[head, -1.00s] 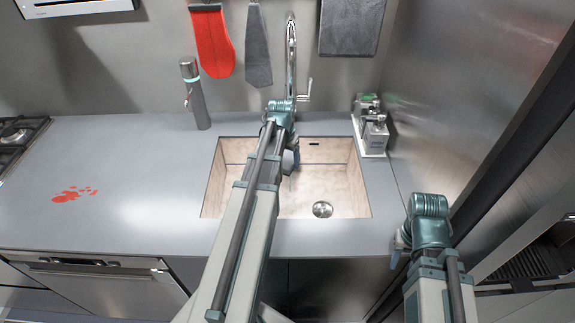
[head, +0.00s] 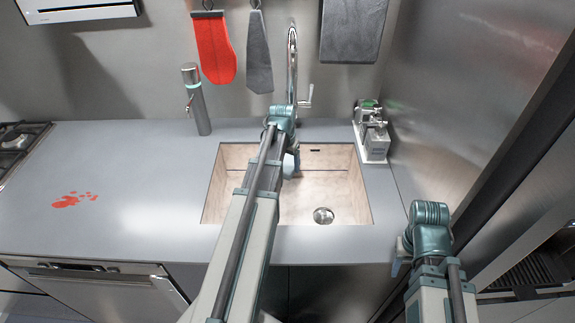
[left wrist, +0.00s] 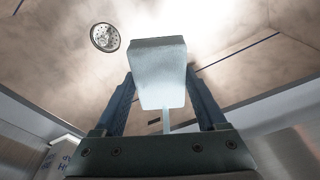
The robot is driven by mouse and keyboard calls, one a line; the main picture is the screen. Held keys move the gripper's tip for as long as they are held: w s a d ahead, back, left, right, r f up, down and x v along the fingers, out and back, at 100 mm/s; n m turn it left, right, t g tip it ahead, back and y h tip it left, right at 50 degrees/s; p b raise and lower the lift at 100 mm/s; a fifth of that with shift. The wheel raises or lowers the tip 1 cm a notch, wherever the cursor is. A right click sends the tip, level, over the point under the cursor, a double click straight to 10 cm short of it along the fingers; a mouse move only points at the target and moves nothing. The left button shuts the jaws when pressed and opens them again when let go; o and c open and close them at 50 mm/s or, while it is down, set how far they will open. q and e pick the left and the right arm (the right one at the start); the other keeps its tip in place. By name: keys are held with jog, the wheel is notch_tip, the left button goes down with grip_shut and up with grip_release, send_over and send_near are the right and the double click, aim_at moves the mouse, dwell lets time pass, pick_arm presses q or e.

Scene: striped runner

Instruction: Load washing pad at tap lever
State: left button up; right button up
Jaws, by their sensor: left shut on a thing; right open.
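A pale grey-blue block, which looks like the washing pad (left wrist: 160,75), is held between the blue fingers of my left gripper (left wrist: 162,95) in the left wrist view. The tap lever (head: 306,98) is a small chrome handle on the right of the tall tap (head: 292,60), behind the sink and above the gripper. My right gripper (head: 399,262) is open by the counter's front right edge, its fingers largely hidden.
The beige sink (head: 335,195) has a round drain (head: 323,215). Red spots (head: 75,199) mark the otherwise clear left counter (head: 130,160). A steel wall (head: 460,90) bounds the right.

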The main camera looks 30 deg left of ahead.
pick_arm(q)
jog(key=s+d, duration=0.4)
jog(key=s, duration=0.2)
jog(key=shift+d, duration=0.2)
dwell(1.6)
jog(key=s+d+r+p, duration=0.3)
jog(key=s+r+p, duration=0.1)
dwell(0.5)
